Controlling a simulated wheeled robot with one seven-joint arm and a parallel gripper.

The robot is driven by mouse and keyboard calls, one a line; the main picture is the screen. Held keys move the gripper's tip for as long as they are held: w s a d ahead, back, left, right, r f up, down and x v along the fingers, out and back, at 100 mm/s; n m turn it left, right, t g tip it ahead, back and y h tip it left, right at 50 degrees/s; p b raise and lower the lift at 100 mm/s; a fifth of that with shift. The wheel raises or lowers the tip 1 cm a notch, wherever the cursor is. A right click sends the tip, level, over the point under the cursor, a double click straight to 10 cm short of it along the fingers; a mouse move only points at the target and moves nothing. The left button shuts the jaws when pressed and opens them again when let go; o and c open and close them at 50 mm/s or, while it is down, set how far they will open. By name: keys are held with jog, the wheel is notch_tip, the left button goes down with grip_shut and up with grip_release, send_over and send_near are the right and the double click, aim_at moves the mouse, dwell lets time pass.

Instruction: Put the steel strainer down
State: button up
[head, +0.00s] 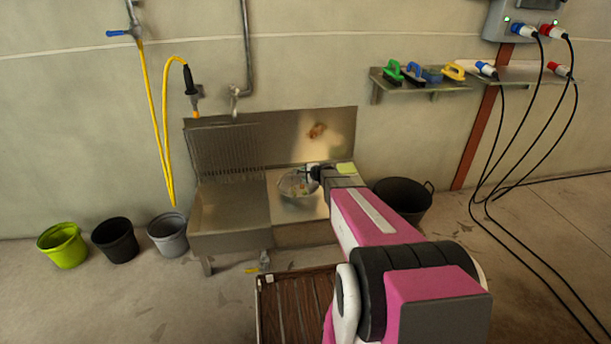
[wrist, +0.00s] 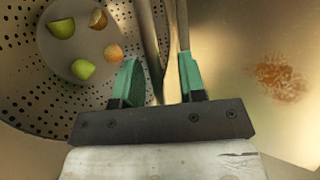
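The steel strainer (head: 296,187) is at the right part of the steel sink unit, at the end of my arm. It looks upright and seems to rest on the steel surface. In the wrist view its perforated wall (wrist: 28,100) fills the left side, with several green and brown food scraps (wrist: 83,70) inside. My gripper (wrist: 160,68) has its green fingers apart, one on the bowl side and one on the outer side of the rim. Gaps show between the fingers and the rim. In the head view my gripper (head: 314,173) is small and partly hidden by my arm.
The sink basin (head: 230,208) lies left of the strainer, with a steel backsplash (head: 285,140) behind. A black tub (head: 404,203) stands to the right. Several buckets (head: 115,240) stand at the left. Cables (head: 495,200) hang at the right.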

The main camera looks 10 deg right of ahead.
jog(key=v, duration=1.2)
jog(key=s+a+r+n+g, duration=0.1)
jog(key=s+a+n+g, duration=0.3)
jog(key=s, duration=0.4)
jog(key=s+a+r+n+g, duration=0.2)
jog(key=s+a+n, duration=0.25)
jog(key=s, duration=0.35)
jog(key=s+d+r+n+g+h, duration=0.2)
jog(key=s+n+g+h, duration=0.2)
jog(key=s, duration=0.9)
jog(key=n+h, duration=0.1)
jog(key=n, duration=0.2)
jog(key=shift+s+r+g, duration=0.3)
jog(key=shift+s, duration=0.05)
jog(key=shift+o, duration=0.4)
jog(key=shift+w+d, duration=0.1)
jog(key=shift+w, duration=0.05)
